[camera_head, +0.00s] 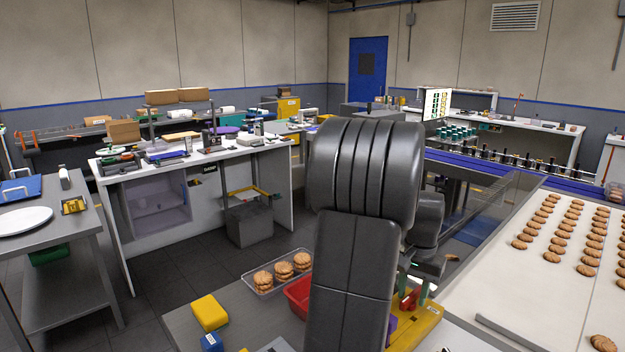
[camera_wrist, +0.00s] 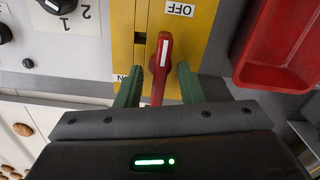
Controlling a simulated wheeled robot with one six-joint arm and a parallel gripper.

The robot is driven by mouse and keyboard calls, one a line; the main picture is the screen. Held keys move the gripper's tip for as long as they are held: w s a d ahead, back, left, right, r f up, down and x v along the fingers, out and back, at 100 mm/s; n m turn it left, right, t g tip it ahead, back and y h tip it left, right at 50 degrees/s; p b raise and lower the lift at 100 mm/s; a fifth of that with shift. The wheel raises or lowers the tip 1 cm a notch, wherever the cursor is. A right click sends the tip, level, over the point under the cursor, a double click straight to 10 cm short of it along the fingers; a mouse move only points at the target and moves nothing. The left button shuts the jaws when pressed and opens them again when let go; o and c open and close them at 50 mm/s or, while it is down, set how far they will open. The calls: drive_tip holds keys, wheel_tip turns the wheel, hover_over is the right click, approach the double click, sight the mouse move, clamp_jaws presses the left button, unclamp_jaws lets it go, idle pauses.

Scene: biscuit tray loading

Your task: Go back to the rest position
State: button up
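My gripper (camera_wrist: 160,72) has two green fingers standing apart on either side of a red lever (camera_wrist: 162,58), with a gap showing on each side. The lever sits on a yellow switch box (camera_wrist: 196,38) with an OFF label at its upper edge and a partly hidden ON label by the left finger. In the head view my gripper (camera_head: 413,289) is low over the yellow box (camera_head: 417,328), and my arm hides much of this area. The lever's base end is hard to make out.
A red bin (camera_head: 297,298) and a clear tray (camera_head: 262,290) of biscuits stand left of my arm. A yellow block (camera_head: 209,312) and a blue block (camera_head: 212,342) lie nearer. A conveyor (camera_head: 512,290) with rows of biscuits is at right. Dark floor is open at left.

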drive_tip(key=n+b, duration=0.1)
drive_tip(key=n, duration=0.4)
drive_tip(key=shift+b, duration=0.3)
drive_tip(key=shift+n+b, duration=0.35)
drive_tip(key=shift+n, duration=0.75)
